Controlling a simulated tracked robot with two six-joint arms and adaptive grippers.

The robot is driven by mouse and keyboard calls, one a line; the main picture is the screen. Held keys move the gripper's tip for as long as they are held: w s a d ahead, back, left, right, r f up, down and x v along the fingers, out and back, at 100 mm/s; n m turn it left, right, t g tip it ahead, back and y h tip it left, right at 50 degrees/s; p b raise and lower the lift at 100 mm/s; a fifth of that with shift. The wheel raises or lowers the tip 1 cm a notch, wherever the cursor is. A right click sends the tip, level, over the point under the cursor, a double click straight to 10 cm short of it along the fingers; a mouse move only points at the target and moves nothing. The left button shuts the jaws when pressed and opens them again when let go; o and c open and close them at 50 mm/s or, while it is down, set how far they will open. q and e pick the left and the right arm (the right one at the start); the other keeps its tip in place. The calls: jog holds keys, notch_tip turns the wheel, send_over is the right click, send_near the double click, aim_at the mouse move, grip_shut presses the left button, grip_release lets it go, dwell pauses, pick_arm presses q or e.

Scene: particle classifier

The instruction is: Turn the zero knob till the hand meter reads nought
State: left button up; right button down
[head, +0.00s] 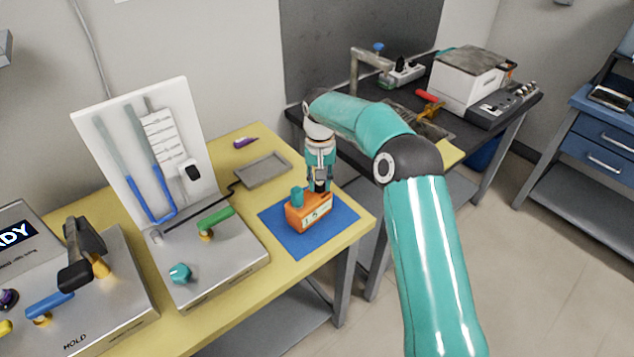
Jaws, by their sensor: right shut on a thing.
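The hand meter (308,212) is a small orange box standing upright on a blue mat (285,241) near the front right of the yellow table. Its pale front face carries small marks that I cannot read. A teal stub (297,196) stands on the left of its top. My right gripper (320,187) points down at the right of the meter's top. It is shut on the zero knob there, which the fingers mostly hide. My left gripper is not in view.
A metal stand with a white panel and blue tubes (130,130) is left of the meter. A grey tray (263,170) and a purple item (245,142) lie behind it. A dark bench (530,108) is at the back right. A machine with a display (20,235) is far left.

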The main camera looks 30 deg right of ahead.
aim_at(319, 182)
jog(key=shift+n+p, duration=0.55)
jog(key=shift+n, duration=0.95)
dwell(0.4)
jog(key=shift+n+p, duration=0.55)
jog(key=shift+n, duration=1.45)
dwell(2.3)
jog(key=c, duration=0.9)
grip_release()
notch_tip(319, 182, up, 12)
jog(key=shift+f, duration=0.1)
